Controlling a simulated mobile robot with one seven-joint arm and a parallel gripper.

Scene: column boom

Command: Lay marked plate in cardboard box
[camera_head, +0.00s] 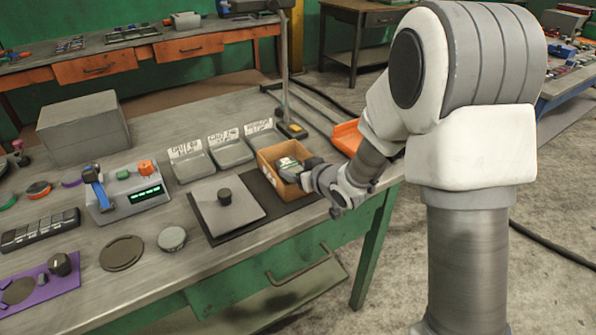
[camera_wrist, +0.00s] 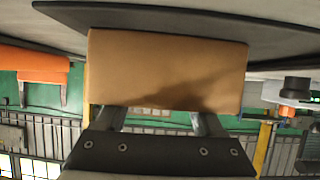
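The cardboard box (camera_head: 269,165) stands on the dark mat at the bench's right end. In the wrist view its brown wall (camera_wrist: 165,70) fills the middle. My gripper (camera_head: 302,172) reaches to the box from the right. In the wrist view my gripper (camera_wrist: 157,122) has its two fingers well apart, with nothing seen between their visible parts. The box wall hides the fingertips. A small pale and green piece (camera_head: 289,164) shows at the box opening beside my gripper; I cannot tell whether it is the marked plate or whether it touches the fingers.
A square metal plate with a dark knob (camera_head: 226,207) lies left of the box. Several labelled grey trays (camera_head: 231,152) stand behind it. A lamp post (camera_head: 285,75) rises behind the box. An orange tray (camera_head: 346,136) is at the right.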

